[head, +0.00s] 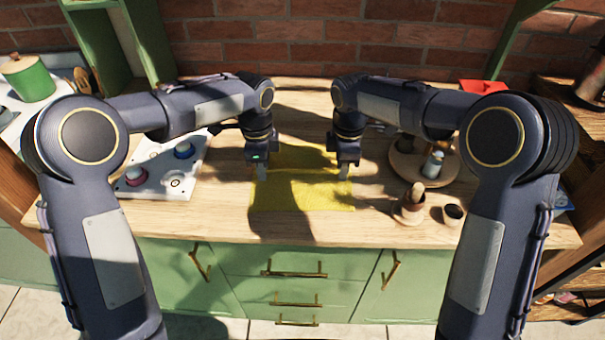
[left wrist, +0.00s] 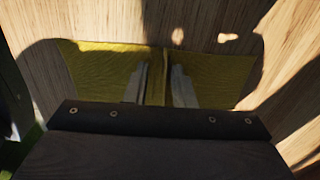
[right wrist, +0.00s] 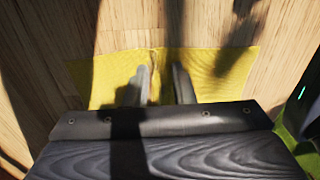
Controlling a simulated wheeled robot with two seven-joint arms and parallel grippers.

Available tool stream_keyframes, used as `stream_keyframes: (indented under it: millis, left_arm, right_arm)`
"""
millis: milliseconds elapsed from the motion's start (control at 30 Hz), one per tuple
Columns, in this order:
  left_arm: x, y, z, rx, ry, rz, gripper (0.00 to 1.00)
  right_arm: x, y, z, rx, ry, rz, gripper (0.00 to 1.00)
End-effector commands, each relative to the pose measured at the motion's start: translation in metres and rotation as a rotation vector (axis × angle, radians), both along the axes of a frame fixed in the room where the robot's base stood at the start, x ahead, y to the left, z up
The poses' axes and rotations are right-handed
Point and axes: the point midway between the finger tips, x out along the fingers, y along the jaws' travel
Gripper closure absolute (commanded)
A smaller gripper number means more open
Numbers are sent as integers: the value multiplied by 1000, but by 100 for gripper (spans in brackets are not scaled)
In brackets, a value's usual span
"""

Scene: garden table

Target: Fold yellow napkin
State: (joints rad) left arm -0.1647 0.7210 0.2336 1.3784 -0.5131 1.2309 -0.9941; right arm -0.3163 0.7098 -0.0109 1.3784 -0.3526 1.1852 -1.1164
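The yellow napkin (head: 307,196) lies on the wooden table in front of me, with a raised crease running left to right across it. My left gripper (head: 262,172) is low at the napkin's left side, its fingers apart. In the left wrist view, a narrow ridge of the napkin (left wrist: 156,88) shows between those fingers. My right gripper (head: 344,172) is low at the napkin's right side, also with its fingers apart. In the right wrist view, the napkin's crease (right wrist: 153,62) runs toward the gap between the fingers. Whether the fingertips touch the cloth is hard to tell.
A white board (head: 160,180) with a red and a blue round piece stands to the left. A round wooden tray (head: 410,172) with small items, a wooden cup (head: 413,205) and a small dark-topped pot (head: 453,213) stand to the right. A brick wall (head: 300,45) closes the back.

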Motion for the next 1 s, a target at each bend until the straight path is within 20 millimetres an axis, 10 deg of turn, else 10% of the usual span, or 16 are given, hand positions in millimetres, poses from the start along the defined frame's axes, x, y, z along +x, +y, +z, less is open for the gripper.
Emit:
stream_keyframes:
  millis: [333, 1000]
  left_arm:
    - [0, 0, -1, 1, 1, 0, 100]
    - [0, 1, 6, 1, 1, 0, 100]
  right_arm:
    - [0, 0, -1, -1, 2, 0, 100]
    - [0, -1, 6, -2, 2, -1, 100]
